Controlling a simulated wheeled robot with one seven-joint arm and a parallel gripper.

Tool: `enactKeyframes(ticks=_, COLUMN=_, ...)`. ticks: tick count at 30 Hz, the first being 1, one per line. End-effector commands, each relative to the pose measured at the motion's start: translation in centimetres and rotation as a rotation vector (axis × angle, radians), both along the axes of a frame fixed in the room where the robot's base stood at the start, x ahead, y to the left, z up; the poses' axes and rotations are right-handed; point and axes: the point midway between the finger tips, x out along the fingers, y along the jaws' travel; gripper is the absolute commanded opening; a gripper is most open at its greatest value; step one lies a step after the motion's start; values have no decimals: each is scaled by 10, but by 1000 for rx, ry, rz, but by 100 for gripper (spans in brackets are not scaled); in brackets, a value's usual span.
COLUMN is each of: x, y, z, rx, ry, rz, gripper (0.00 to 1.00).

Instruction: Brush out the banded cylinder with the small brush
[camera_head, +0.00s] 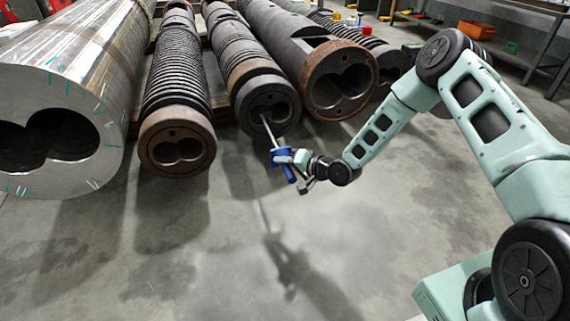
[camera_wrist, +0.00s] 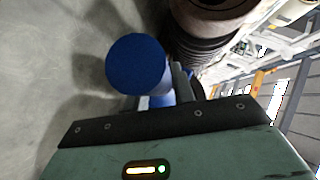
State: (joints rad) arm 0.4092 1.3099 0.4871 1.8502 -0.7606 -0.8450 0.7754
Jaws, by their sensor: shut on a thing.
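My gripper (camera_head: 291,160) is shut on the blue handle of the brush (camera_head: 286,170), in front of the row of barrels. The brush's thin grey rod (camera_head: 270,134) runs up and away from the gripper. Its far end meets the left bore of the dark barrel (camera_head: 249,90) with a rust-brown band behind its front end. No bristles show; they seem hidden in the bore. In the wrist view the round blue handle end (camera_wrist: 135,64) faces the camera and covers part of the fingers.
A ribbed barrel with a rusty face (camera_head: 177,148) lies to the left, beyond it a large silver barrel (camera_head: 62,125). A dark barrel with a rusty collar (camera_head: 340,82) lies close on the right. The floor in front is clear. An orange bin (camera_head: 477,30) stands far back right.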

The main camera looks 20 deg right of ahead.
Motion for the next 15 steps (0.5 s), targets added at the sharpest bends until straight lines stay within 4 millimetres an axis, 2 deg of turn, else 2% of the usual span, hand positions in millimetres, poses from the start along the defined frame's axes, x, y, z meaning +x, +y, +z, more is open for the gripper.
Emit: enactKeyframes(ticks=15, x=29, y=1, z=-1, rx=0, ry=-2, rz=2, gripper=2)
